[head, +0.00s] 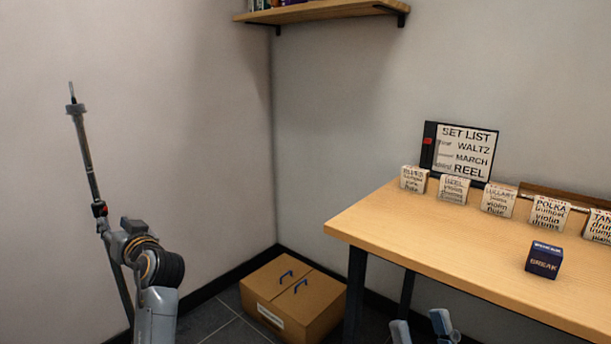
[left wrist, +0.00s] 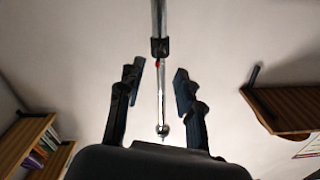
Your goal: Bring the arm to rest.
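My left gripper (head: 112,232) is raised at the left of the head view, in front of the bare wall. In the left wrist view its two dark fingers (left wrist: 158,72) stand apart with nothing clamped between them. A thin metal pole (head: 83,150) with a black and red collar stands close to this gripper. The pole (left wrist: 159,100) also shows in the left wrist view, running through the gap between the fingers without visible contact.
A wooden table (head: 385,225) at right bears several lettered cards, a set-list board (head: 460,152) reading WALTZ, MARCH, REEL, and a dark blue BREAK cube (head: 543,260). A closed cardboard box (head: 300,310) sits on the floor beside it. A wall shelf (head: 320,11) hangs above.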

